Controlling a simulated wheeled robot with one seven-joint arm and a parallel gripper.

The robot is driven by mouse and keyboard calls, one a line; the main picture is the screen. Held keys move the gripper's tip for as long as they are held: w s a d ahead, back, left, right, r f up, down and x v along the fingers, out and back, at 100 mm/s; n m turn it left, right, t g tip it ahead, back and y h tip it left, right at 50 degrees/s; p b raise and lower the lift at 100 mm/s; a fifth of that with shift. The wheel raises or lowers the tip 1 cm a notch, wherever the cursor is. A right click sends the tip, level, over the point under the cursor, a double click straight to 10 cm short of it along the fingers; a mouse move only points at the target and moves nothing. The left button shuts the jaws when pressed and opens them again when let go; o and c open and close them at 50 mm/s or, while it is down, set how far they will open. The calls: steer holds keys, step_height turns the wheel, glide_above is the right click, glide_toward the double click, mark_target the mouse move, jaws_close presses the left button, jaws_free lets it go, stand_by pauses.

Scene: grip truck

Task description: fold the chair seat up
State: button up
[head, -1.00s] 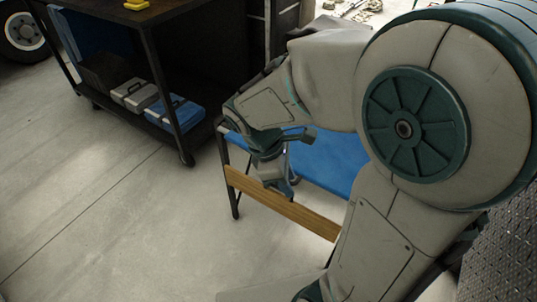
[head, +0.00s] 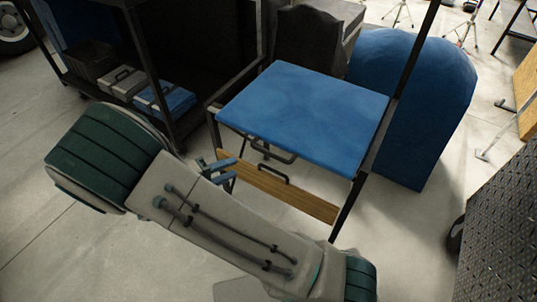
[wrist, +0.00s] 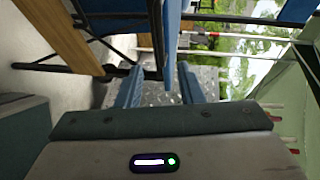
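The chair seat (head: 303,112) is a flat blue panel lying level in a dark frame in the head view. A black handle (head: 270,153) is on its near edge. Below it is a wooden board (head: 300,195) with another black handle. My gripper (head: 217,166) is at the near left of the seat, partly hidden by my forearm. In the wrist view, my gripper (wrist: 160,88) has its two blue fingers apart. A dark bar, seemingly the seat handle (wrist: 154,68), shows near the gap between them, by a blue edge; contact cannot be told.
A dark shelf unit (head: 150,60) with grey and blue cases stands to the left. A rounded blue panel (head: 420,105) rises behind the seat at right. A dark textured surface (head: 500,215) is at the right edge. The floor at lower left is clear.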

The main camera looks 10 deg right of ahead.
mark_target(266, 154)
steer(key=b+x, duration=0.1)
steer(key=x, duration=1.2)
steer(key=shift+d, duration=0.25)
jaws_close()
